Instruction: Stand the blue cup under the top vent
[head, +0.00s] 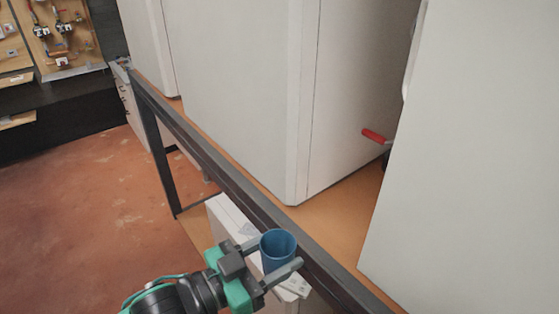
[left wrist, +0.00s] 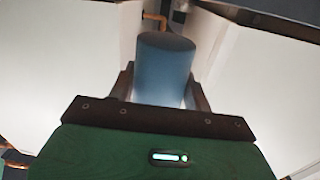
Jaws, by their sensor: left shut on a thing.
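The blue cup (head: 277,249) is upright with its open rim facing up, near the bottom middle of the head view. My left gripper (head: 282,257) is shut on the cup, with one finger on each side of it. In the left wrist view the cup (left wrist: 165,68) stands between the two fingers of the gripper (left wrist: 165,90). In the head view the cup overlaps the dark front edge of the bench. I cannot tell which vent is the top one. My right gripper is not in view.
Large white heat pump cabinets (head: 250,90) stand on a bench with a dark metal edge (head: 220,165). A red-handled valve (head: 375,136) sticks out between two cabinets. A white unit (head: 225,215) is below the bench edge. Reddish floor at left is clear.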

